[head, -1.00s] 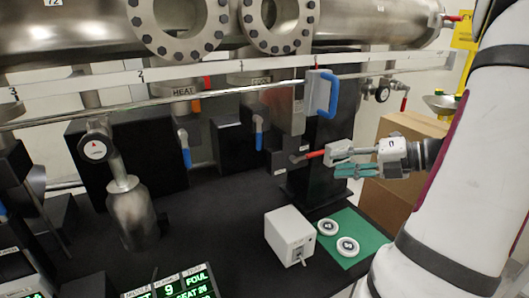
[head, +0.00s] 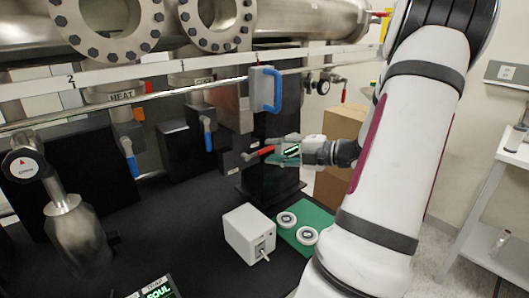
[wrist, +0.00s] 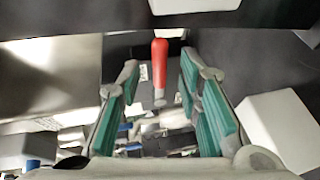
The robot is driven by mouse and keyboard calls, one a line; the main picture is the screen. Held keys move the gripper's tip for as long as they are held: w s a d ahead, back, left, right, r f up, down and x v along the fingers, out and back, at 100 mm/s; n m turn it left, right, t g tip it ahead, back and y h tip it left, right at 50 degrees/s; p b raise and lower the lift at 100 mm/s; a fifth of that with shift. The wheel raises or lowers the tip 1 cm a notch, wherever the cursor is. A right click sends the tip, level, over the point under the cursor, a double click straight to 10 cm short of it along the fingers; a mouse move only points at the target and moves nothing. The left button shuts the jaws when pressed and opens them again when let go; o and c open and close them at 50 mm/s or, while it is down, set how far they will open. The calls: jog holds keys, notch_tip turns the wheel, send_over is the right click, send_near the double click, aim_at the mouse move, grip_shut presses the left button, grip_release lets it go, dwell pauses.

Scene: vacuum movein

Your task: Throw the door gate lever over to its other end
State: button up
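A red-handled lever (head: 260,153) points right from the dark column under the blue pull handle. In the wrist view the red handle (wrist: 160,62) stands upright in the picture, in the gap between my finger pads. My gripper (head: 283,151) is at the right of the lever, close to its free end. Its teal fingers are open, one at each side of the handle in the wrist view (wrist: 158,78). Both pads show a gap to the handle. Whether the handle tip is between the pads in depth is hard to tell.
A blue pull handle (head: 267,89) is above the lever. Blue levers (head: 207,134) hang to the left. A white box (head: 249,233) and a green mat (head: 310,219) with two white discs lie below. A cardboard box (head: 340,125) stands behind my wrist.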

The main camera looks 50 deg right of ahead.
aim_at(268, 150)
jog(key=shift+x, duration=1.65)
grip_shut()
